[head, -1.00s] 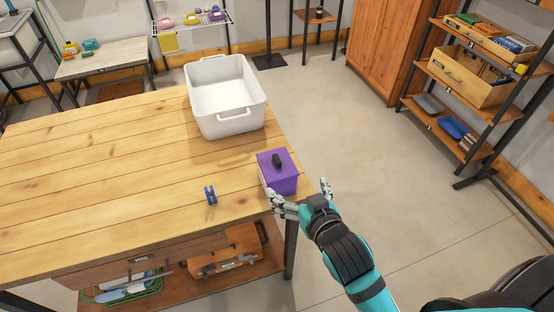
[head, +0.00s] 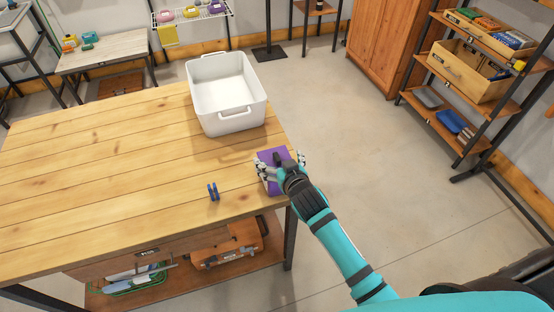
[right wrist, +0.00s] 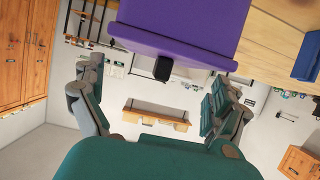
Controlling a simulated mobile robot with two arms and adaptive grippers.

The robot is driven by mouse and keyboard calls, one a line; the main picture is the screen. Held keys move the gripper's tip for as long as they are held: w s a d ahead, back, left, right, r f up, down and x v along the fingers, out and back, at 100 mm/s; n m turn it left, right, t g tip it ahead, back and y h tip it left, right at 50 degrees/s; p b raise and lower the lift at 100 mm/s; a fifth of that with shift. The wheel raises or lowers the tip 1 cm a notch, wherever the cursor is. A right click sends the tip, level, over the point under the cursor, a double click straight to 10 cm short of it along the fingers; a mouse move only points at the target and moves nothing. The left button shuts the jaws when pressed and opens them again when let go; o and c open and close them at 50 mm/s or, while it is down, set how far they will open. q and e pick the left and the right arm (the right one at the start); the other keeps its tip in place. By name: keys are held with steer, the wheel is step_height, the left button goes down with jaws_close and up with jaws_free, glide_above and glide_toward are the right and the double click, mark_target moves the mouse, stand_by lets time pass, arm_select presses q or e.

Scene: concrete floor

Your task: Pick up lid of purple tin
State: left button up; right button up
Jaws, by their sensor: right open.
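The purple tin (head: 266,156) stands near the right front corner of the wooden table, and its purple lid with a dark knob (right wrist: 163,68) faces up. My right gripper (head: 281,165) is at the tin, with fingers on either side and partly hiding it. In the right wrist view the purple lid (right wrist: 185,22) fills the top centre, and the open gripper (right wrist: 155,85) has its fingers apart with the knob between them. Nothing is held. Whether the fingers touch the lid cannot be told. My left gripper is not in view.
A white bin (head: 228,98) stands behind the tin on the table (head: 110,170). A small blue clamp (head: 213,191) lies to the left of the tin. The table's left part is clear. Shelves (head: 470,90) stand at the far right.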

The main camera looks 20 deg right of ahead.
steer(key=shift+x, duration=1.15)
steer(key=shift+s, duration=0.1)
steer(key=c, duration=1.7)
